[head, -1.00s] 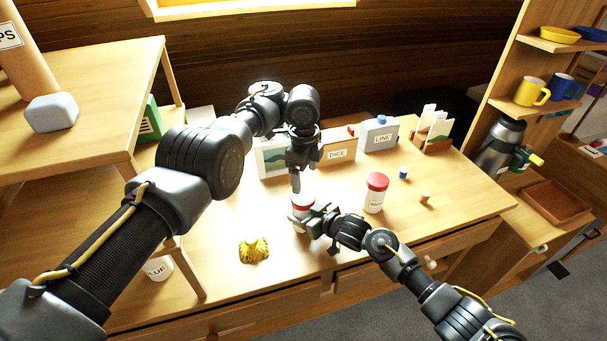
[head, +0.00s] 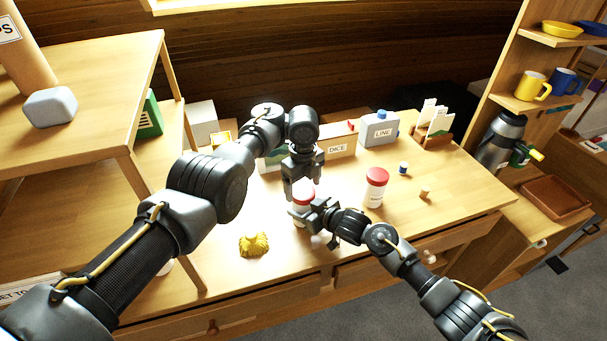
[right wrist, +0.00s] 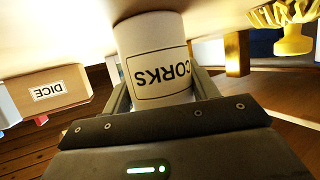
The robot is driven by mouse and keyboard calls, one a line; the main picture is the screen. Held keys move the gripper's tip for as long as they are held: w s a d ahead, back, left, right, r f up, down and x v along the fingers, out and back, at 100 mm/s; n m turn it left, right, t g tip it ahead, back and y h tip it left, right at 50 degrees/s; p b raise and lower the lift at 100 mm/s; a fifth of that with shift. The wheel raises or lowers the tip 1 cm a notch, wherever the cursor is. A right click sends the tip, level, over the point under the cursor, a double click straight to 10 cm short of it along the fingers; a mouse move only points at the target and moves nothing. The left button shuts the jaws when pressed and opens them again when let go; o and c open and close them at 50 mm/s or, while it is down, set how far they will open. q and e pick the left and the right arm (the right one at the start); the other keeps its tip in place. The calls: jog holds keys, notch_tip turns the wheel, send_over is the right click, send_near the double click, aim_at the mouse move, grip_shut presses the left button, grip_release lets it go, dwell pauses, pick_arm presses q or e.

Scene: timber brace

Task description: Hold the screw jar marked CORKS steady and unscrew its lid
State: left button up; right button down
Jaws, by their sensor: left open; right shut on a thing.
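The white CORKS jar (head: 301,216) with a red lid (head: 303,188) is upright at the desk's front middle. In the right wrist view the jar (right wrist: 158,60) appears upside down with its label readable. My right gripper (head: 311,213) is shut on the jar's body from the right, a finger on each side. My left gripper (head: 303,186) points down from above, open, with its fingertips at the lid's height; whether they touch the lid cannot be told. The lid is outside the right wrist view.
A second red-lidded jar (head: 376,188) stands to the right, near a small blue-and-white piece (head: 404,168) and a cork-like piece (head: 424,192). A yellow object (head: 253,245) lies at the front left. The DICE box (head: 338,146) and LINE container (head: 380,130) stand behind.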

pick_arm(q)
jog(key=shift+f, duration=0.85)
jog(key=c, duration=1)
jog(key=n, duration=0.6)
jog(key=shift+r, duration=0.25)
jog(key=shift+r, duration=0.85)
